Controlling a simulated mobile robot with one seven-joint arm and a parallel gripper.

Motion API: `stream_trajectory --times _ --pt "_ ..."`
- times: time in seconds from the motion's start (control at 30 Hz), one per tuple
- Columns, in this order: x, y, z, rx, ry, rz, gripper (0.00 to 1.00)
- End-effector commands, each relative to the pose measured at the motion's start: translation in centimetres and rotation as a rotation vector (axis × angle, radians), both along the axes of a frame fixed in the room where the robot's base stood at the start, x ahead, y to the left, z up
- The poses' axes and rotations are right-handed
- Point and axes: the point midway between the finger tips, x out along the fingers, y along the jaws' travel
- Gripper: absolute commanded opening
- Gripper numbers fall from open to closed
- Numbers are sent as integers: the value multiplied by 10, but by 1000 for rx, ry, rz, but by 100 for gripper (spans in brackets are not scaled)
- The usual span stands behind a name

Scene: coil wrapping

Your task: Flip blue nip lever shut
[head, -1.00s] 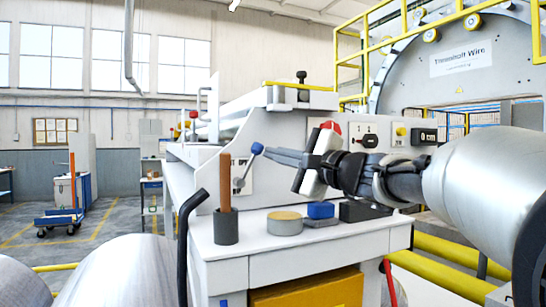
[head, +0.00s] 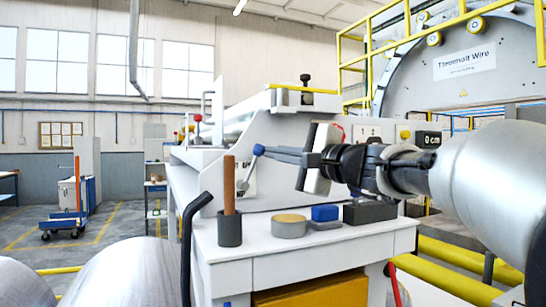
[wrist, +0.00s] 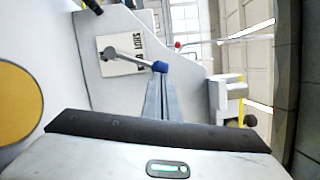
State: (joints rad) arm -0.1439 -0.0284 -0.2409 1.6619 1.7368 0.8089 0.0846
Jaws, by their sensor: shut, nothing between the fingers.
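The nip lever has a blue ball knob (head: 258,150) on a thin grey shaft (head: 245,176). In the head view it leans up and to the right from a pivot on the white machine's side. My gripper (head: 271,152) is shut and empty, with its tips right at the knob's right side. In the wrist view the knob (wrist: 160,67) sits at the tips of the closed fingers (wrist: 162,92). The lever's pivot is on a white plate with dark lettering (wrist: 122,62). I cannot tell for sure whether the tips touch the knob.
Below the gripper, the white bench holds a dark cup (head: 229,230) with a brown stick, a tan-topped round tin (head: 289,226), a blue block (head: 325,213) and a dark block (head: 369,212). A bent black bar (head: 188,235) rises at the bench's left. Yellow rails stand at the right.

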Motion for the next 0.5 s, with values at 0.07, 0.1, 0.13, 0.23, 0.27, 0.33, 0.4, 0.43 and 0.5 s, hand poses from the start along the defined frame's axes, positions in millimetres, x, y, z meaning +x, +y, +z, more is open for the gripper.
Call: stream_trajectory --times 0.07,0.1,0.13,0.23,0.27,0.33,0.4,0.43,0.5 --pt "-2 3 2 -31 -15 2 0" --pt "-2 5 4 -51 -24 3 0" --pt "-3 7 5 -66 -31 3 0" --pt "-5 12 9 -133 -59 2 0" --pt "-6 14 10 -157 -69 2 0" --pt "-8 19 13 -217 -95 3 0" --pt "-10 24 16 -278 -120 3 0" --pt "-11 27 17 -305 -132 3 0" --pt "-14 32 19 -367 -157 2 0"
